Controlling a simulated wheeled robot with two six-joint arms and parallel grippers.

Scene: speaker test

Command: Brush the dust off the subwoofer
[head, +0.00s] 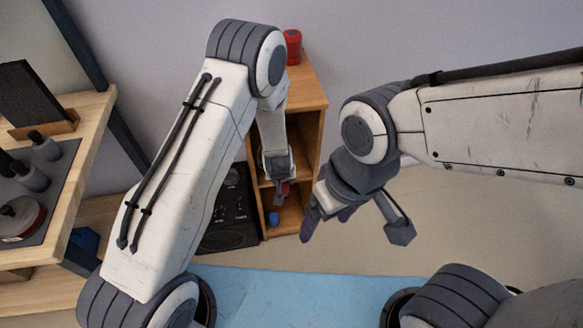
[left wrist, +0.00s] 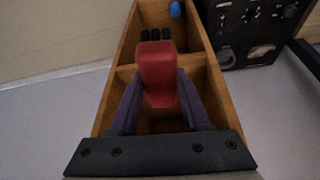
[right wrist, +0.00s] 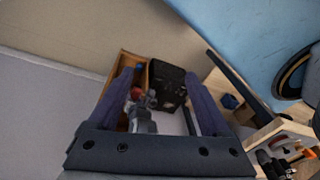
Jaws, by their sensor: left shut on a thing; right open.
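The subwoofer appears to be the black box with a panel of knobs and white lettering (head: 229,212), standing left of the wooden shelf. It also shows in the left wrist view (left wrist: 262,30) and the right wrist view (right wrist: 170,82). My left gripper (head: 279,183) is in front of the shelf and shut on a red-handled brush (left wrist: 156,72). The brush has dark bristle-like tufts at its far end. The subwoofer is beside it, apart from the brush. My right gripper (head: 326,222) is open and empty, right of the shelf; its fingers frame the subwoofer and left gripper in its wrist view.
The wooden shelf (head: 312,90) has open compartments, a red can (head: 293,46) on top and a small blue object (head: 273,218) low inside. A wooden table (head: 88,165) at left holds dark weight-like pieces and a black panel on a stand. Open floor lies right of the shelf.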

